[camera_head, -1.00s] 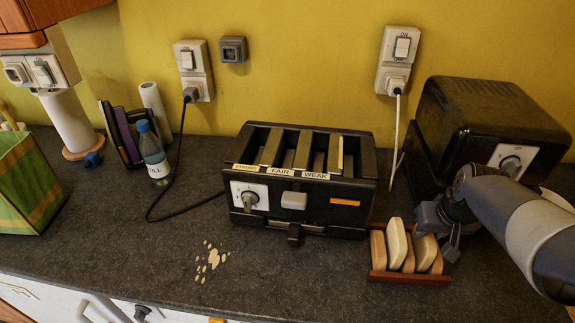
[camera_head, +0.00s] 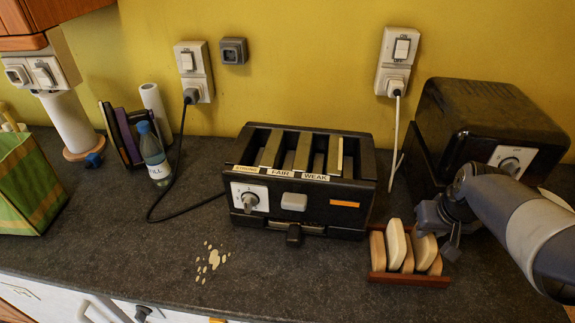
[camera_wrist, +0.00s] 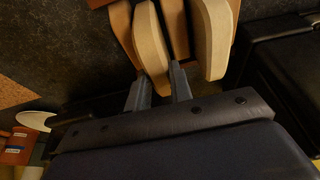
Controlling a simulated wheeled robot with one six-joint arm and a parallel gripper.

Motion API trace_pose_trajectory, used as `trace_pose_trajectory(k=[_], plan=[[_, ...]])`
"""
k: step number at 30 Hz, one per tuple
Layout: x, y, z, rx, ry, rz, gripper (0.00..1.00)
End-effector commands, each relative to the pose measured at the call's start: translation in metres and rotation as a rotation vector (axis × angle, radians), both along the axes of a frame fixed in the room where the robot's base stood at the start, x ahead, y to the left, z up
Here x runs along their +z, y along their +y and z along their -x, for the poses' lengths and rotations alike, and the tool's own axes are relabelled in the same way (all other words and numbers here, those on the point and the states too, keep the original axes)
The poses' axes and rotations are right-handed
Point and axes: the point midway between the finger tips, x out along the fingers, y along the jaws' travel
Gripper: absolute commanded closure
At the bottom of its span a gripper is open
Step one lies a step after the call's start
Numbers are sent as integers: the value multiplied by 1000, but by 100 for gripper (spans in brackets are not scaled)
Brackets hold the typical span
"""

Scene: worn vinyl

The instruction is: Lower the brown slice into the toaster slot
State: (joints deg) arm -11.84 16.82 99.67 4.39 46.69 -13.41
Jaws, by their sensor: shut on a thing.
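My gripper (camera_head: 437,232) is at the wooden rack (camera_head: 410,279), right of the toaster. It is shut on a tan-brown slice (camera_head: 425,249), which I take as the brown slice. In the wrist view this slice (camera_wrist: 151,45) reaches down between the two fingers (camera_wrist: 159,90). It stands upright among the other slices, and I cannot tell whether it is lifted. The black toaster (camera_head: 262,206) stands at the middle of the counter, with its long slots open upward and a lever at its front.
Other slices, one cream (camera_head: 396,243), stand close beside the held one. A black oven (camera_head: 490,115) stands behind my gripper. A white cord (camera_head: 397,130) hangs between toaster and oven. Pale spots (camera_head: 211,257) mark the counter. A bottle (camera_head: 154,155) stands left.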

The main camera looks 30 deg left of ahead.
Motion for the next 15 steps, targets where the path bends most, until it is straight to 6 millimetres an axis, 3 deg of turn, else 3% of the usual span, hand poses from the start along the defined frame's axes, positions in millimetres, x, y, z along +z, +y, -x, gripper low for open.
trace_pose_trajectory(k=[15], plan=[[11, 0, 0, 0, 0, 0, 100]])
